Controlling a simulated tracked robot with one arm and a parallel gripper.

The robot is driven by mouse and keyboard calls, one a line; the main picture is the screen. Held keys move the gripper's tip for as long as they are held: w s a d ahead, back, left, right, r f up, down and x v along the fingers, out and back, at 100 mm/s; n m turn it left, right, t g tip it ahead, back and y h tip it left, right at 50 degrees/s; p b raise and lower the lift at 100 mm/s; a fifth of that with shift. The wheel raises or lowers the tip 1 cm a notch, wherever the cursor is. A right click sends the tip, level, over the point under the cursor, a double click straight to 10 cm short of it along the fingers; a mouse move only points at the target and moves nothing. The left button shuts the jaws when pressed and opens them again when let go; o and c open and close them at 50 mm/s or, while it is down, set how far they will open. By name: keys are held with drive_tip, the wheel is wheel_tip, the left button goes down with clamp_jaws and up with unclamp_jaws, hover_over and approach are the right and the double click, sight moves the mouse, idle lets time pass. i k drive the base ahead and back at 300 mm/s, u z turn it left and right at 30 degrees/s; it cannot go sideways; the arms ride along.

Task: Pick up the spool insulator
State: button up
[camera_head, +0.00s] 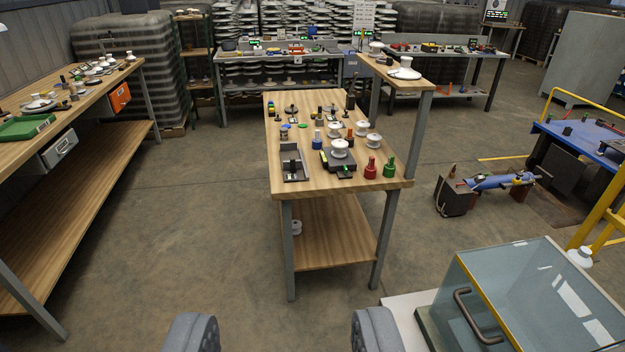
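Several white insulators stand on the wooden centre table (290,182). One white spool-shaped insulator (340,149) sits upright on a dark block (345,163) near the table's front. Others, including a white one (373,141) and another (362,128), stand just behind it to the right. Which of them is the spool insulator I cannot tell for sure; they are small at this distance. My gripper (282,335) shows as two grey fingers at the bottom edge, wide apart with only floor between them. It is open, empty and well short of the table.
A glass-topped case (530,300) stands at lower right. A long workbench (75,200) runs along the left. The floor before the table is clear.

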sight(339, 154)
drive_tip(key=i, duration=2.65)
drive_tip(key=u, duration=0.45)
drive_tip(key=i, duration=1)
